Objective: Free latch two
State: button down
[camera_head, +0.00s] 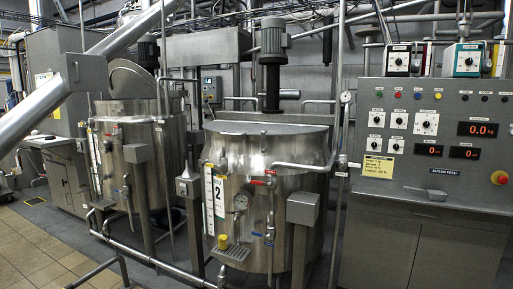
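Mixer two is a steel jacketed tank (240,165) in the middle, with a white gauge strip and a number 2 plate (219,197) on its front left. Its flat round lid (265,128) looks closed. A dark vertical motor (273,40) stands above the lid. I cannot make out a latch at this size; a small box (302,208) sits at the tank's front right. A red-handled valve (262,182) is on the front piping. My gripper is not in view.
Another mixer (128,160) stands left, with its lid (132,80) partly raised. A control panel (435,130) with dials and red displays fills the right. Thick silvery tubes (35,112) slant across the upper left. Low pipes (150,257) run before the tanks. Tiled floor (35,255) is open at lower left.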

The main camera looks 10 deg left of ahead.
aim_at(264, 149)
jog(key=u, duration=2.45)
jog(key=i, duration=1.3)
jog(key=z, duration=2)
jog(key=i, duration=0.4)
jog(key=u, duration=0.5)
jog(key=i, duration=1.7)
jog(key=z, duration=0.6)
